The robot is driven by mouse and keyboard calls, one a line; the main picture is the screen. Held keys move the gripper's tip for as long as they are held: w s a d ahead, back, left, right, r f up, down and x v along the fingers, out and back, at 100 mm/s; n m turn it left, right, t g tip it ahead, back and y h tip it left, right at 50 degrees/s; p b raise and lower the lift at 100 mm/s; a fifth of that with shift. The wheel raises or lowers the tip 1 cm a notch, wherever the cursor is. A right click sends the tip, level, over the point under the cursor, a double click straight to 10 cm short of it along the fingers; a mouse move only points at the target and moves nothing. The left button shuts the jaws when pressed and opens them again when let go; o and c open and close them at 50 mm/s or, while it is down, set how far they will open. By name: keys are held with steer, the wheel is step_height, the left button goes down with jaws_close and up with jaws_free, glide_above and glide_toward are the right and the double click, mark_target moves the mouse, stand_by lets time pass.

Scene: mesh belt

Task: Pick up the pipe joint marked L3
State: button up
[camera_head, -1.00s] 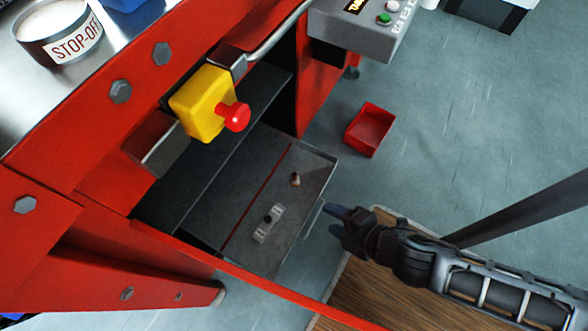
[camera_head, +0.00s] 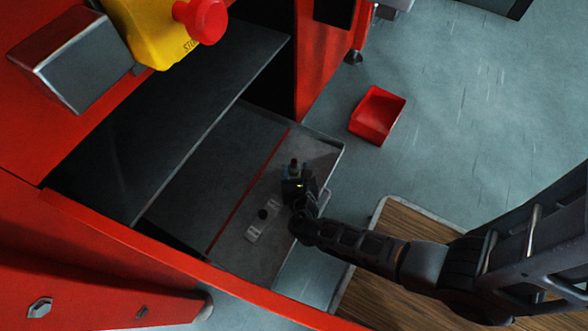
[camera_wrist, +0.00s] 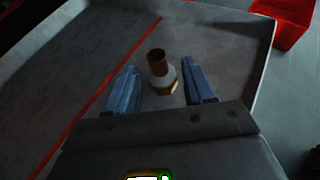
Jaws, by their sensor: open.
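A small pipe joint (camera_wrist: 160,70) stands upright on the grey tray (camera_wrist: 215,38) under the red machine. It has a brown tube top, a pale collar and a brass-coloured base; no mark is readable. In the head view its top (camera_head: 293,163) shows just beyond my gripper. My gripper (camera_wrist: 160,88) is open, with one blue finger on each side of the joint and a gap to both. A pale plate with a dark round piece (camera_head: 263,214) lies on the same tray, left of my gripper in the head view; its marking is not readable.
A red line (camera_head: 250,190) runs along the tray. A red bin (camera_head: 378,114) stands on the floor to the right. The red frame and a dark shelf (camera_head: 190,120) overhang the tray's left side. A wooden board (camera_head: 385,235) lies at lower right.

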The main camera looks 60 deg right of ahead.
mark_target(295, 167)
steer(key=b+x, duration=0.2)
steer(key=x, duration=0.3)
steer(key=shift+w, duration=0.1)
jaws_close()
stand_by(0.4)
